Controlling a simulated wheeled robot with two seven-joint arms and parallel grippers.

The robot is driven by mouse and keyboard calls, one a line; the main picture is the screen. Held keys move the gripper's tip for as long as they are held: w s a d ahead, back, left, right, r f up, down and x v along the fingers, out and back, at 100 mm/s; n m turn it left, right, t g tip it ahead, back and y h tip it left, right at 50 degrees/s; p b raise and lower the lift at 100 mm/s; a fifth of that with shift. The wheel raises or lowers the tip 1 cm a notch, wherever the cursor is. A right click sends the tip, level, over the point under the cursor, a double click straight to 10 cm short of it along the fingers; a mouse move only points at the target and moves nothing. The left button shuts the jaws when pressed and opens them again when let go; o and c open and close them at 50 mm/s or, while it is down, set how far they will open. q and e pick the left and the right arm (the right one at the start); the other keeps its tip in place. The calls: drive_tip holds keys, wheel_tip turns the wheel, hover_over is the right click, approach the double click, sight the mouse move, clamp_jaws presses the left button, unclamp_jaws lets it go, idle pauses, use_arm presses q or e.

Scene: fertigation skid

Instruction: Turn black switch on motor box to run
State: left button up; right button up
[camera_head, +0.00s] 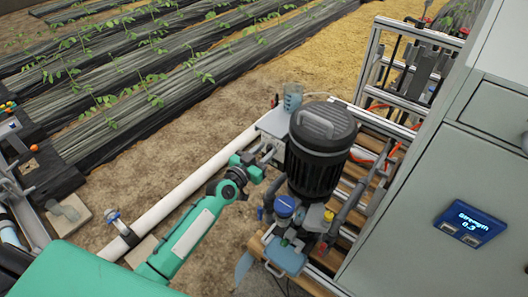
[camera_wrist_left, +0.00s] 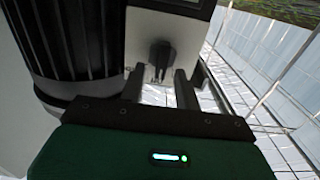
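The black switch (camera_wrist_left: 159,52) shows on the pale face of the motor box (camera_wrist_left: 192,32) in the left wrist view. Its knob looks upright; I cannot read any run marking. My left gripper (camera_wrist_left: 160,74) is open, with one dark finger on each side just short of the knob. Contact with the knob cannot be made out. In the head view, my left gripper (camera_head: 266,155) is at the left side of the black ribbed motor (camera_head: 316,155), by the pale motor box (camera_head: 274,121). The switch itself is hidden there. My right gripper is not in view.
A blue-topped fitting (camera_head: 284,206) and pipes stand below the motor. A clear jug (camera_head: 293,97) is behind the box. A white pipe (camera_head: 190,185) runs along the ground. A grey cabinet (camera_head: 430,210) with a display (camera_head: 470,223) fills the right.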

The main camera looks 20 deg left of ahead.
use_arm(q)
clamp_jaws()
drive_tip(key=n, duration=0.5)
drive_tip(key=shift+w+a+f, duration=0.1)
drive_tip(key=shift+w+a, duration=0.05)
drive_tip(key=shift+a, duration=0.2)
drive_tip(key=n, duration=0.4)
drive_tip(key=shift+a+f, duration=0.2)
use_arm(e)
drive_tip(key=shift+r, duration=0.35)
